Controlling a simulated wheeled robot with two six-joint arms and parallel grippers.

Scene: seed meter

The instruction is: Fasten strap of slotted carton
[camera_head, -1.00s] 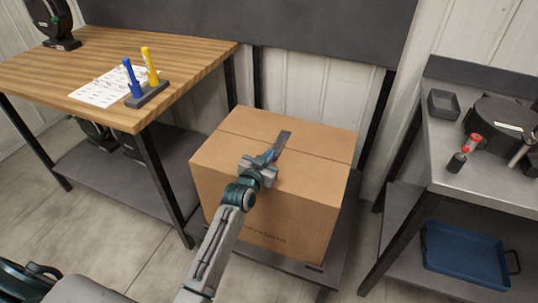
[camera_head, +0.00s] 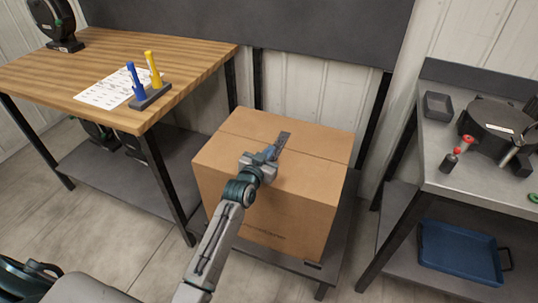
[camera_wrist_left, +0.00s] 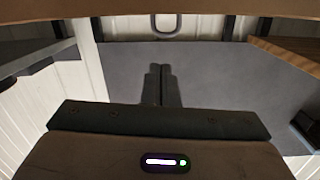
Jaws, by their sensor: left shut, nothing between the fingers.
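A closed brown cardboard carton (camera_head: 315,178) stands on a low dark platform (camera_head: 338,258) in the middle of the head view. A seam runs across its top, and faint print shows on its front. I cannot make out a strap on it. My left gripper (camera_head: 283,139) is over the carton's top, pointing toward its back. Whether it touches the top is unclear. Its fingers are shut together with nothing between them, as the left wrist view (camera_wrist_left: 160,85) also shows. My right gripper is out of view.
A wooden bench (camera_head: 190,60) at left holds a paper sheet (camera_head: 103,92) and a stand (camera_head: 152,96) with blue and yellow tools. A grey metal table (camera_head: 465,185) at right holds a small grey tray (camera_head: 438,104), a black reel and tools. A blue tray (camera_head: 460,255) lies below.

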